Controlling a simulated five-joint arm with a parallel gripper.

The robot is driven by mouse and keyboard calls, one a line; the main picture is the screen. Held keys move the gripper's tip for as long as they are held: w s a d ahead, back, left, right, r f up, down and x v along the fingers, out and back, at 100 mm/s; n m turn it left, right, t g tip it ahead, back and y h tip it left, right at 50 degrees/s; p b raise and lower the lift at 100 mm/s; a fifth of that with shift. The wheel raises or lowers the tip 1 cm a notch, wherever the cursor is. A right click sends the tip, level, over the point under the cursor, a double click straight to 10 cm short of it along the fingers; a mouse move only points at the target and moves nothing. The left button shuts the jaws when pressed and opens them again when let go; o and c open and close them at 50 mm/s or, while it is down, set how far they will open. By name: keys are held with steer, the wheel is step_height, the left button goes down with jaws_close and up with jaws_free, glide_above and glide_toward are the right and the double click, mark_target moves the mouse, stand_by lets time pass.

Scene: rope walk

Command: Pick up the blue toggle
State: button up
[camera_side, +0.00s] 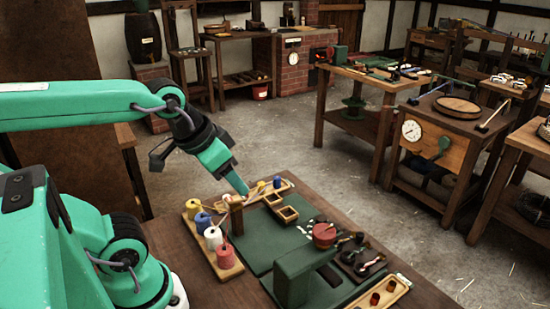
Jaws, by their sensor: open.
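A small blue piece (277,182), which looks like the blue toggle, stands at the far end of a narrow wooden rack (288,187) at the back edge of the table. A small yellow piece (261,185) is to its left on the same rack. My gripper (243,191) points down over the left part of the rack, left of both pieces. It is open and holds nothing that I can see. Its fingertips are small here, and one finger is largely hidden. I cannot tell how high they are above the rack.
A wooden tray (229,274) with yellow, blue, white and pink spools stands left of the green mat (255,250). Small wooden boxes (288,214), a red pot (324,235) and a green block (293,278) stand on or near the mat.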

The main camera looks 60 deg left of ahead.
steer(key=m+g, duration=0.3)
steer(key=g, duration=0.3)
glide_above(276, 178)
steer(key=f, duration=1.3)
steer(key=shift+d+f, duration=0.3)
steer(key=shift+w+a+f, duration=0.1)
steer(key=shift+a+f, duration=0.2)
steer(key=shift+f, duration=1.45)
